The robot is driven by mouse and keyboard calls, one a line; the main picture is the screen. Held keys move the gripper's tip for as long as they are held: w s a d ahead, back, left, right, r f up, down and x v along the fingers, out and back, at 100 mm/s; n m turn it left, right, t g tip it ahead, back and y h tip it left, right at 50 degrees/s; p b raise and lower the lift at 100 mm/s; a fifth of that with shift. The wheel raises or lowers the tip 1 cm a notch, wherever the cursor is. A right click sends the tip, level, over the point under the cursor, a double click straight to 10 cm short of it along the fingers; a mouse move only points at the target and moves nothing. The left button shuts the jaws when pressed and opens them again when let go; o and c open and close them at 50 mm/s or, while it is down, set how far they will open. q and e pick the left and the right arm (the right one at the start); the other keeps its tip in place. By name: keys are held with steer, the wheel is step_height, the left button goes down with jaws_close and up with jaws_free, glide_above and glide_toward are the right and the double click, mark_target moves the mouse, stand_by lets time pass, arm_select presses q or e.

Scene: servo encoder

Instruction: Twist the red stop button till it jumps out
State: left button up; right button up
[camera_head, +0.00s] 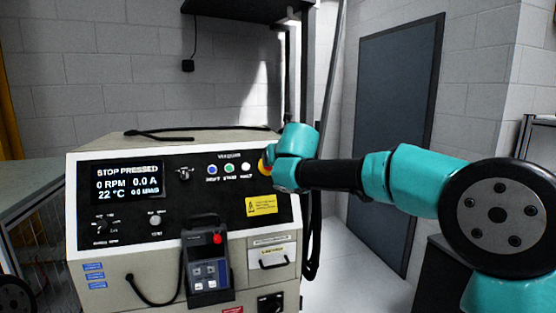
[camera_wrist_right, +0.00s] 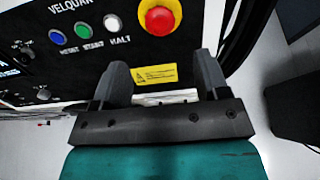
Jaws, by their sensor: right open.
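The red stop button (camera_wrist_right: 160,19) sits on a yellow collar in the black panel, at the top of the right wrist view. In the head view, only a sliver of its red and yellow (camera_head: 265,166) shows beside my right wrist, which hides the rest. My right gripper (camera_wrist_right: 162,72) is open and empty. In the wrist picture its two fingertips lie below the button, one to each side, and do not appear to touch it. The display (camera_head: 128,182) reads "STOP PRESSED", 0 RPM and 0.0 A. My left gripper is not in view.
Blue, green and white buttons (camera_head: 229,168) sit left of the stop button. A yellow label (camera_head: 262,205) is below it. A handheld pendant (camera_head: 208,268) with a red button hangs on the cabinet front. A drawer with a handle (camera_head: 270,257) is to its right.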

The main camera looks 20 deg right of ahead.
steer(key=shift+x, duration=4.75)
steer(key=shift+c, duration=0.4)
steer(key=c, duration=0.6)
